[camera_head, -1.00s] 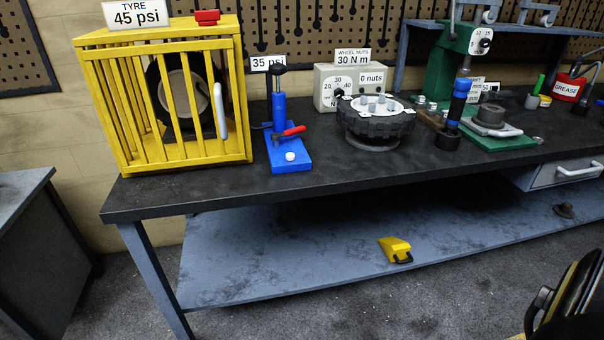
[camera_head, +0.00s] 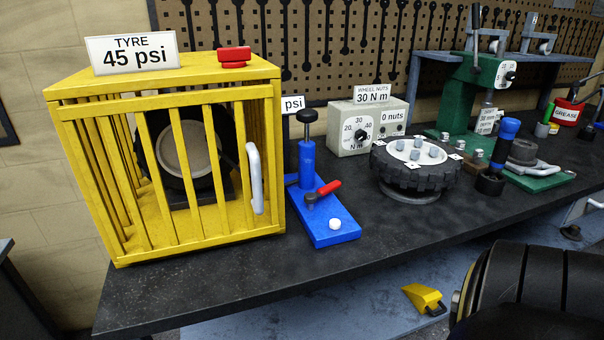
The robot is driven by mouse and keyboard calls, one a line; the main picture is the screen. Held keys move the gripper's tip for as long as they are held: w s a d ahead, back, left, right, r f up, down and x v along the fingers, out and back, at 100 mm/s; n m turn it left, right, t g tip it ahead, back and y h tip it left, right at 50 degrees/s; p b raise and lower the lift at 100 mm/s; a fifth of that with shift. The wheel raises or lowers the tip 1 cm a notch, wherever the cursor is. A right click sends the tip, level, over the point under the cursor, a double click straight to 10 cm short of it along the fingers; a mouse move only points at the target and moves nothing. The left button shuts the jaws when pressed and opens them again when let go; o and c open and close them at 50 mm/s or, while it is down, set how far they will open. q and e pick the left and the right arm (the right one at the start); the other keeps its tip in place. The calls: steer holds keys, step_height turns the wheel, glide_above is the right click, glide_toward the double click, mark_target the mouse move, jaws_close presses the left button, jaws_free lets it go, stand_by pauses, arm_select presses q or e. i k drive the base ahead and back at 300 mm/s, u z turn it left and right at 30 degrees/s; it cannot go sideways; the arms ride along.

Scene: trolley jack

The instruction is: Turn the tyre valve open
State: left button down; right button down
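A tyre (camera_head: 155,137) stands inside a yellow barred cage (camera_head: 165,255) at the left of the bench. A sign (camera_head: 132,53) on the cage reads TYRE 45 psi. A red block-like knob (camera_head: 234,57) sits on the cage top. Right of the cage stands a blue pump (camera_head: 306,160) with a black-topped plunger, a red lever (camera_head: 328,188), a dark knob (camera_head: 310,197) and a white button (camera_head: 334,224) on its base. I cannot tell which of these small parts is the tyre valve. Neither gripper's fingertips are in view.
A black rounded part of my arm fills the lower right corner. A lugged wheel (camera_head: 440,180), a grey wheel-nut box (camera_head: 345,135) and a green press (camera_head: 468,85) stand farther right. A yellow wedge (camera_head: 424,297) lies on the lower shelf. The bench front left (camera_head: 200,283) is clear.

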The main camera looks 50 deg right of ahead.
mark_target(310, 198)
steer(key=i, duration=0.3)
steer(key=z, duration=0.95)
